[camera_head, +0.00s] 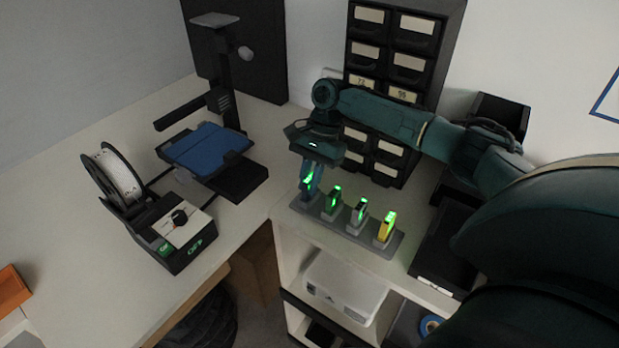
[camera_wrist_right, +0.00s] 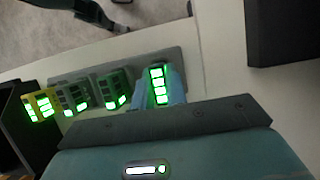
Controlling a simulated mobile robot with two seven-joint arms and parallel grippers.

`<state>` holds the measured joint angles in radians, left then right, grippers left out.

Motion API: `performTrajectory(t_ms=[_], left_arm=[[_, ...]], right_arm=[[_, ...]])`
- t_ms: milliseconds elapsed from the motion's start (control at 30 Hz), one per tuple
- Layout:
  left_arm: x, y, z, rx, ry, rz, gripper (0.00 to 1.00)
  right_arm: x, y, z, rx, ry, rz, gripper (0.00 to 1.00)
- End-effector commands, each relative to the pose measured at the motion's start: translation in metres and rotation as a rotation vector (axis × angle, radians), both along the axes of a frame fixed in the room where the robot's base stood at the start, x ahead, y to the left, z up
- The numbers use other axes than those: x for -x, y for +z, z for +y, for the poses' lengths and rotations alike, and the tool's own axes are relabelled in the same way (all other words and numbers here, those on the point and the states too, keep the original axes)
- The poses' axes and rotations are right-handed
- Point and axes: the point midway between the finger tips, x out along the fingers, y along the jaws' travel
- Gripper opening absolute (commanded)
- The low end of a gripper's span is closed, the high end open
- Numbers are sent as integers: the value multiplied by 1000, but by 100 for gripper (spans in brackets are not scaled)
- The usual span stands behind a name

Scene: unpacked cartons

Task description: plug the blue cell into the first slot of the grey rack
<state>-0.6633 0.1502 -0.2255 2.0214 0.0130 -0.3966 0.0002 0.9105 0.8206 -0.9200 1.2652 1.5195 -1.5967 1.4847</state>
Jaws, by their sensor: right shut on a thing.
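The grey rack (camera_head: 348,226) lies along the front edge of the counter and also shows in the wrist view (camera_wrist_right: 140,66). My right gripper (camera_head: 311,181) is over the rack's left end in the head view, pointing down and shut on the blue cell (camera_head: 308,186). In the wrist view the cell (camera_wrist_right: 159,86) shows lit green bars between the fingers, at the rack's right end. The cell's lower end is at the end slot; the fingers hide whether it is fully seated. My left gripper is out of view.
Two dark green cells (camera_head: 333,199) (camera_head: 359,212) and a yellow cell (camera_head: 386,229) stand in the rack, lit green. A drawer cabinet (camera_head: 379,172) stands behind. A black tray (camera_head: 444,246) lies right of the rack. A spool device (camera_head: 182,240) and blue-bed printer (camera_head: 205,148) stand left.

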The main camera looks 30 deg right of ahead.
Motion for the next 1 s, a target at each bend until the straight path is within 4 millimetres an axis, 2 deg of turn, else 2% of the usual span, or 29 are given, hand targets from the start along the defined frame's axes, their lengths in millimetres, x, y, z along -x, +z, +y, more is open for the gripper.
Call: performTrajectory(t_ms=[467, 500, 700, 800, 1000], left_arm=[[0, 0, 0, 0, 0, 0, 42], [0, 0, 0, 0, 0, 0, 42], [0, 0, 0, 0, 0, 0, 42], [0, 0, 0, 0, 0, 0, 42], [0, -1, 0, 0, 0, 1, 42]], right_arm=[[0, -5, 0, 0, 1, 0, 0], [0, -5, 0, 0, 1, 0, 17], [0, -5, 0, 0, 1, 0, 34], [0, -5, 0, 0, 1, 0, 39], [0, -5, 0, 0, 1, 0, 39]])
